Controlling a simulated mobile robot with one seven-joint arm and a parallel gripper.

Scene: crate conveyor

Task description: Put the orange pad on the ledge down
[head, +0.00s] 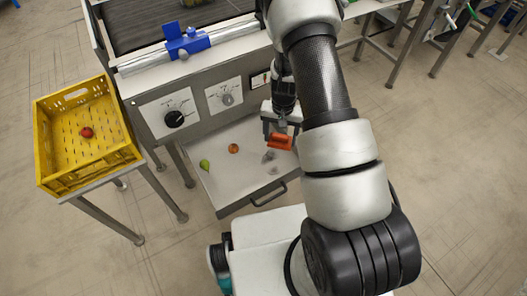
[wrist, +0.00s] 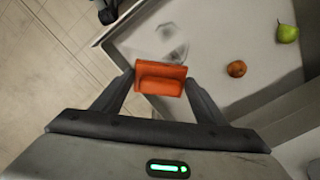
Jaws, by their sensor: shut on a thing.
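The orange pad (head: 280,141) is between the fingers of my gripper (head: 281,130), over the right part of the open drawer (head: 225,196). In the wrist view my gripper (wrist: 160,84) is shut on the pad (wrist: 160,78), with a finger at each end. The pad appears to be held above the drawer floor; the exact gap is hard to tell. A pale ledge (head: 231,36) runs along the front of the conveyor, with a blue device (head: 187,43) on it.
The drawer holds a green pear (head: 205,165), an orange-red fruit (head: 233,148) and a clear or grey item (head: 268,157), which lies close to the pad. A yellow crate (head: 60,180) with a red fruit (head: 87,132) stands at left. A control panel (head: 205,105) sits above the drawer.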

